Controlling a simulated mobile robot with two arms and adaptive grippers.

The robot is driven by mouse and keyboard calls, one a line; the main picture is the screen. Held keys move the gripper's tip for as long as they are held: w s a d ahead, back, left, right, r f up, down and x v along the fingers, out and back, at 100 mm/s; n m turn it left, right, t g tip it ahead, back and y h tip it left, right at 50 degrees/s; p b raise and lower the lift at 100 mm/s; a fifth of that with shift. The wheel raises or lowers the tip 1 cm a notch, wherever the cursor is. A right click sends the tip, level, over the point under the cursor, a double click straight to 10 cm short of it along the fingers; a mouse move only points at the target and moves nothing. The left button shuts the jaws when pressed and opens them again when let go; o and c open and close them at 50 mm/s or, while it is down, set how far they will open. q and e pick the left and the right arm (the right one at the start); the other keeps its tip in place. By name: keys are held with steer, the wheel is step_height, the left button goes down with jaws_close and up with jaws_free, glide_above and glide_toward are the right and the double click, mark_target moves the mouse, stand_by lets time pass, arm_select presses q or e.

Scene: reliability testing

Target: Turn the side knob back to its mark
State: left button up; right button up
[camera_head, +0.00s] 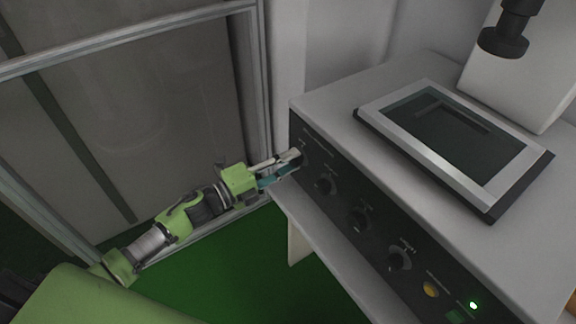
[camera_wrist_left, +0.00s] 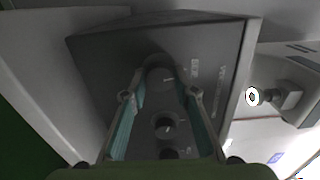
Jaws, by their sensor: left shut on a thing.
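The machine's dark control panel (camera_head: 345,200) carries a row of round black knobs. My left gripper (camera_head: 290,161) reaches the knob at the panel's far left end and is shut on it; the fingers mostly hide this knob in the head view. In the left wrist view the held knob (camera_wrist_left: 159,74) sits between the two fingertips of the left gripper (camera_wrist_left: 162,88), with a pale line on its face. Whether that line meets a mark on the panel is too small to tell. My right gripper is in neither view.
More knobs (camera_head: 325,185) (camera_head: 360,219) (camera_head: 398,260) follow along the panel, then a yellow button (camera_head: 431,289) and a lit green lamp (camera_head: 473,305). A framed screen (camera_head: 450,135) lies on the machine's top. A metal-framed partition (camera_head: 150,100) stands behind my left arm.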

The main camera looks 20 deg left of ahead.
arm_select(q)
steer(key=shift+m+b, duration=0.35)
steer(key=shift+m, duration=0.55)
steer(key=o, duration=1.1)
steer(key=v, duration=1.2)
steer(key=shift+f, duration=0.1)
